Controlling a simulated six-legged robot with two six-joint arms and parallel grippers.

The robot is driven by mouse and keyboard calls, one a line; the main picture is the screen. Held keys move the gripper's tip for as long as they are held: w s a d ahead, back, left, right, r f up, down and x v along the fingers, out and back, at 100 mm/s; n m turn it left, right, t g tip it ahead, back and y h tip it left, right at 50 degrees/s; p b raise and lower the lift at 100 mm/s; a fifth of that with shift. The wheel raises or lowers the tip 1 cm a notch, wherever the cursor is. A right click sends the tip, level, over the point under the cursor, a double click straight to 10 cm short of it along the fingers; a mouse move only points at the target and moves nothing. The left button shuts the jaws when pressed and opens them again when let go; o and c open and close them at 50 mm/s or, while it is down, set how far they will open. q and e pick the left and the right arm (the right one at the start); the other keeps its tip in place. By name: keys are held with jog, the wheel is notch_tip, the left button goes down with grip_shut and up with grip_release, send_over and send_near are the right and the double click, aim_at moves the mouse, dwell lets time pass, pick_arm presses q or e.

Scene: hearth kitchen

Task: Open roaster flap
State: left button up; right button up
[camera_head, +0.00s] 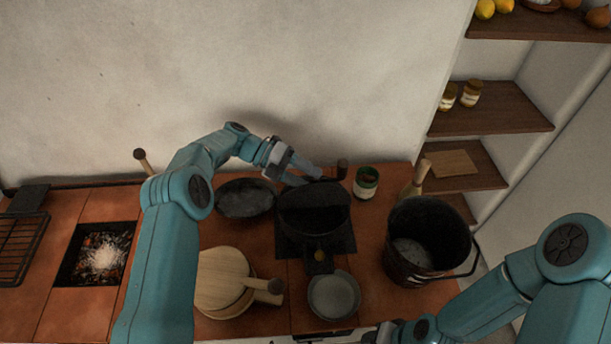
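The roaster (314,222) is a black round vessel on a dark square base on the tiled counter, right of centre. A dark half-round flap (308,196) covers its back part. The front part shows a dark interior or surface; I cannot tell which. My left gripper (318,174) reaches in from the left and is just behind the flap's back edge. Whether it touches the flap, or how far its fingers are apart, is unclear. My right gripper (384,335) shows only partly at the bottom edge, far in front of the roaster.
A black bucket (408,272) stands further right. Glowing embers (100,254) lie in a pit at left.

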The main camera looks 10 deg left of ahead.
pick_arm(q)
jog(key=b+v, duration=0.2)
jog(key=v, duration=0.5)
jog(key=shift+a+r+b, duration=0.15)
jog(key=shift+a+b, duration=0.1)
jog(key=shift+b, duration=0.05)
jog(key=shift+s, duration=0.1)
